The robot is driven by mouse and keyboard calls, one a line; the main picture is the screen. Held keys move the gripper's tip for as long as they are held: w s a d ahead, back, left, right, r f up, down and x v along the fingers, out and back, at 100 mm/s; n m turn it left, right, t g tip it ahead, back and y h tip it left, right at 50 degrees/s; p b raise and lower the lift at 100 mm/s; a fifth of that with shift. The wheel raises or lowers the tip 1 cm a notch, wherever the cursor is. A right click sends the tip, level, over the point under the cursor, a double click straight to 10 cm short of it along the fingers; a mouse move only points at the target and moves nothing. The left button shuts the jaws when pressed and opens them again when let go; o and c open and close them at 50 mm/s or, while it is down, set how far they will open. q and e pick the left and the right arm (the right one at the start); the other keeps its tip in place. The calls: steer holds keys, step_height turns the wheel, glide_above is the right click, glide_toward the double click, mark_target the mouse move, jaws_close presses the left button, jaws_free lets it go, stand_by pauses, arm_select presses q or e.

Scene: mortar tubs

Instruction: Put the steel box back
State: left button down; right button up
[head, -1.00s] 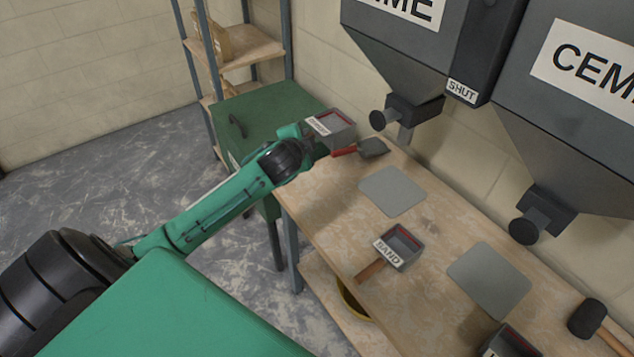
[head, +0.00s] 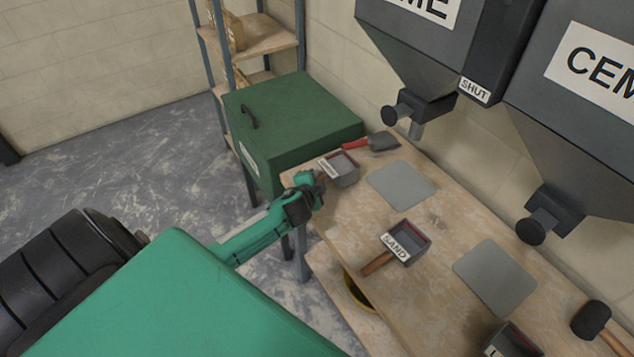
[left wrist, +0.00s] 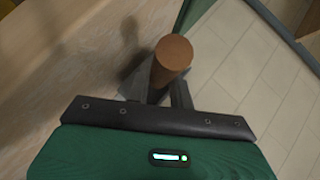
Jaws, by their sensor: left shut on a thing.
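A small grey steel box (head: 345,171) with a reddish inner edge and a white label is at the far left end of the wooden bench (head: 436,215), by the green bin. My left gripper (head: 319,182) is shut on its handle. In the left wrist view the round brown end of the wooden handle (left wrist: 174,53) stands between my fingers. I cannot tell whether the box touches the bench top. A similar box labelled SAND (head: 408,241) sits mid-bench, and another box (head: 511,341) is cut off at the bottom edge. My right gripper is out of view.
Two flat grey pads (head: 402,186) (head: 495,277) lie bare on the bench. A red-handled trowel (head: 372,143) lies just behind the held box. A green lidded bin (head: 300,120) stands left of the bench. Hopper outlets (head: 418,107) overhang the back. A mallet (head: 592,319) lies at right.

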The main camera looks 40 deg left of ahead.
arm_select(q)
steer(key=shift+f, duration=0.65)
steer(key=shift+f, duration=0.15)
steer(key=c, duration=1.2)
jaws_free()
steer(key=shift+c, duration=0.2)
steer(key=b+v, duration=0.1)
steer(key=v, duration=1.1)
